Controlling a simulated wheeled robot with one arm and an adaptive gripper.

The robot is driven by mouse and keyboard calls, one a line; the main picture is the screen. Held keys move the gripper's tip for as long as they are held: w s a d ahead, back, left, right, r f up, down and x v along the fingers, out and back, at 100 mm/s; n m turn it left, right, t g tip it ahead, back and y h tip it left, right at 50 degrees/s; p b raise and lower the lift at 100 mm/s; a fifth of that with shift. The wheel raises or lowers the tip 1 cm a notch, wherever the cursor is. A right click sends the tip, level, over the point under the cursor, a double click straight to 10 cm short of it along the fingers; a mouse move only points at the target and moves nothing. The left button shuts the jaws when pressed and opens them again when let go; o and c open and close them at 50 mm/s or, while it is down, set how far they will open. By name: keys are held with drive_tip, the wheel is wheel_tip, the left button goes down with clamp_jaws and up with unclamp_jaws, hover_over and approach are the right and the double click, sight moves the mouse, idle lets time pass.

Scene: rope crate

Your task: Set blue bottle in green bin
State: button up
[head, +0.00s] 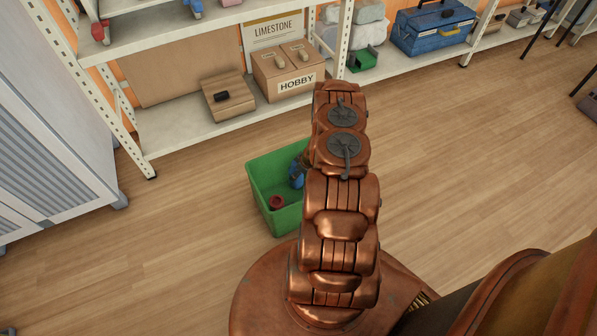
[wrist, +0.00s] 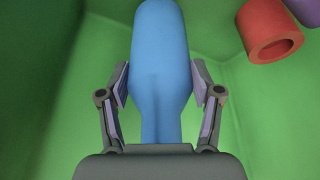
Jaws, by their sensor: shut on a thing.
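The green bin (head: 258,190) stands on the floor in front of me, partly hidden behind my copper arm. The blue bottle (wrist: 162,60) is between the two fingers of my gripper (wrist: 163,88) in the wrist view, with a finger pad against each side. The bottle also shows in the head view (head: 296,174), inside the bin's opening near its right side. Green walls surround the bottle in the wrist view. Whether the bottle touches the bin floor cannot be told. In the head view my arm hides most of the gripper.
A red hollow cylinder (wrist: 270,30) lies in the bin, with a purple thing (wrist: 306,10) beside it at the wrist view's upper right corner. Shelves with a HOBBY box (head: 290,75) and a blue toolbox (head: 433,27) stand behind. A grey cabinet (head: 50,130) is at left.

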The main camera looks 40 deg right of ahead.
drive_tip(key=shift+f+b, duration=0.5)
idle(0.5)
drive_tip(key=o, duration=1.5)
drive_tip(key=shift+s+r, duration=0.1)
drive_tip(key=shift+r, duration=0.05)
drive_tip(key=a+v, duration=0.1)
drive_tip(key=v, duration=1)
drive_tip(key=shift+d+r, duration=0.35)
drive_tip(key=shift+d, duration=0.15)
drive_tip(key=shift+s, duration=0.15)
